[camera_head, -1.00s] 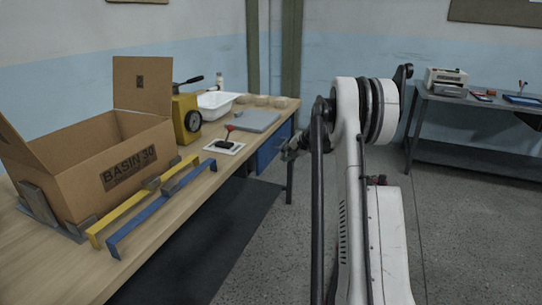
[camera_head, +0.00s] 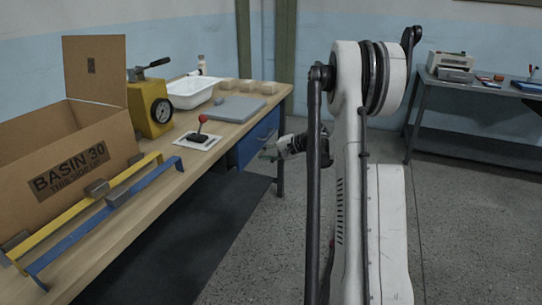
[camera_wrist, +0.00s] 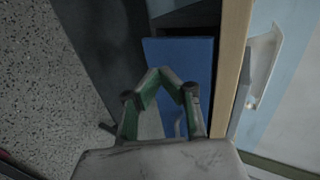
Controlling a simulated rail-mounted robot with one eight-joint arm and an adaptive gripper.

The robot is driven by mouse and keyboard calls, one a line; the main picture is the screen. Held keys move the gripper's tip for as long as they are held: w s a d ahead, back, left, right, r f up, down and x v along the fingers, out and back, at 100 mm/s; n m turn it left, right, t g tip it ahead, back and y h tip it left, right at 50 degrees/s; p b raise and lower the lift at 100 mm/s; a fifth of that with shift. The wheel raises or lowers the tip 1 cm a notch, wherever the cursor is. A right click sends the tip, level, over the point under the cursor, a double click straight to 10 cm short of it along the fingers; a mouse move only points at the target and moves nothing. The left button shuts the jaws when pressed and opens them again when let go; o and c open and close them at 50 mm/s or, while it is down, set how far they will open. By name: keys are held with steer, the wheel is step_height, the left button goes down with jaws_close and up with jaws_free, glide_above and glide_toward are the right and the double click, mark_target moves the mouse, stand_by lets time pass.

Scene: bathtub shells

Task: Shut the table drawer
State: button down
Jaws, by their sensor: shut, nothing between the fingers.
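The wooden table (camera_head: 130,215) runs along the left in the head view. Its blue drawer (camera_head: 258,138) is under the tabletop at the far right end, with a small handle on its face. The blue face also fills the middle of the wrist view (camera_wrist: 178,58). How far the drawer stands out is hard to tell. My gripper (camera_head: 268,153) is just in front of and below the drawer in the head view, partly hidden by my arm. In the wrist view my gripper (camera_wrist: 164,73) has its green-padded fingers shut with tips together, overlapping the blue face. Contact cannot be told.
On the tabletop are a cardboard box (camera_head: 70,150), a yellow gauge device (camera_head: 148,105), a white basin (camera_head: 192,92), a grey plate (camera_head: 235,109) and a red-knobbed lever (camera_head: 200,130). A grey bench (camera_head: 480,110) stands at right. Open floor lies between.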

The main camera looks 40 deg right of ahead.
mark_target(242, 157)
steer(key=x, duration=0.3)
steer(key=b+x, duration=0.1)
steer(key=x, duration=0.1)
steer(key=shift+w+a+r, duration=0.2)
steer(key=shift+w, duration=0.35)
steer(key=shift+w+a+b, duration=0.3)
steer(key=shift+w+b, duration=0.1)
steer(key=shift+w, duration=0.2)
steer(key=shift+w+a+r, duration=0.1)
steer(key=shift+w, duration=0.1)
steer(key=shift+w, duration=0.1)
